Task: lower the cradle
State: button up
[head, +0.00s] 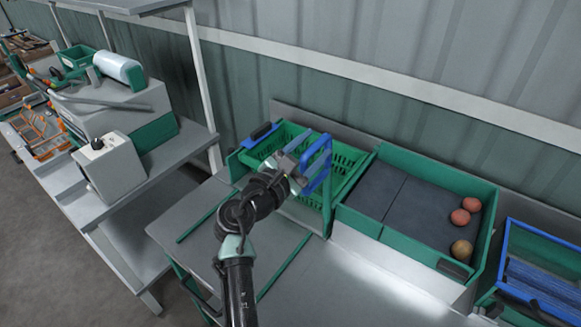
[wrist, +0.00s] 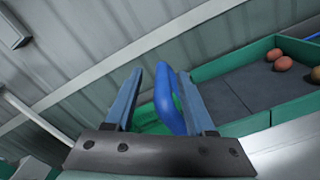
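A green slatted crate (head: 350,160) sits on the bench behind my gripper, probably in the cradle; my arm hides part of it. A blue loop handle (head: 320,178) stands upright at the crate's front right, above a green upright (head: 327,212). In the wrist view the handle (wrist: 166,102) stands between my fingers, nearer the right one, with a clear gap on the left. My gripper (head: 317,138) is open around it; both blue-grey fingers show in the wrist view (wrist: 159,74). I cannot tell whether the right finger touches the handle. The cradle's frame is mostly hidden.
A green-walled tray (head: 420,165) with a dark floor adjoins on the right, holding two reddish tomatoes (head: 466,211) and a brownish one (head: 461,250). A blue crate (head: 540,245) stands far right. A wall (head: 400,100) is close behind. A side bench (head: 140,180) carries equipment on the left.

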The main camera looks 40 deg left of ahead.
jog(key=s+b, duration=0.2)
jog(key=s, duration=0.9)
jog(key=shift+s, duration=0.35)
